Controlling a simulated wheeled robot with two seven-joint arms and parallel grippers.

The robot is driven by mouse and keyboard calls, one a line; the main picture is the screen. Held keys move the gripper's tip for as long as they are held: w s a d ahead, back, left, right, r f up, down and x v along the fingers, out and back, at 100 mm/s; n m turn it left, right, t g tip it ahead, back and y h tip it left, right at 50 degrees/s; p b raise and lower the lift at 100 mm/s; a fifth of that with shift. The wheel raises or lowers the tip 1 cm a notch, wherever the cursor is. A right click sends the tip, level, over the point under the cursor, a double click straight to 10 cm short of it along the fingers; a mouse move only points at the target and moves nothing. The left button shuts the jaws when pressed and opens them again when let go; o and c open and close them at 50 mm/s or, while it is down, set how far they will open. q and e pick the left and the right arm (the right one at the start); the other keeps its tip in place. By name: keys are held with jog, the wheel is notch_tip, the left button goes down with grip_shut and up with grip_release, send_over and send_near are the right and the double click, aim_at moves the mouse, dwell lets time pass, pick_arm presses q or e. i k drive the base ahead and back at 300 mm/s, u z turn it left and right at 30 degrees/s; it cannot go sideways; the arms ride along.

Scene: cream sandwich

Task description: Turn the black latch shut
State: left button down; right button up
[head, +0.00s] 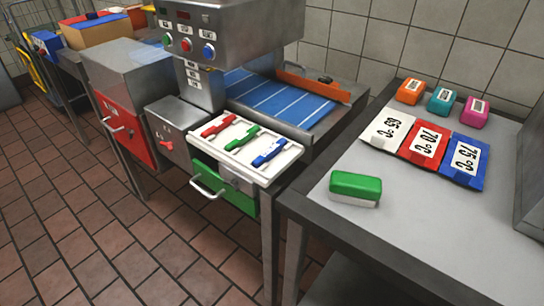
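A small dark piece (325,79) sits by the orange bar (312,87) along the far right side of the blue conveyor. It may be the black latch, but it is too small to tell, and I cannot tell how it is turned. No other black latch stands out clearly. A red handle (166,145) sticks out from the front of a grey box left of the white tray. Neither of my grippers is in view.
A steel machine (225,30) with coloured buttons stands over the conveyor (275,100). A white tray (205,148) holds red, green and blue pieces above a green drawer (222,188). The grey table (400,215) carries a green block (355,188), coloured cards and small blocks. The tiled floor in front is clear.

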aim_at(233, 182)
jog(key=z, duration=1.6)
jog(key=k, duration=1)
jog(key=u, duration=1.35)
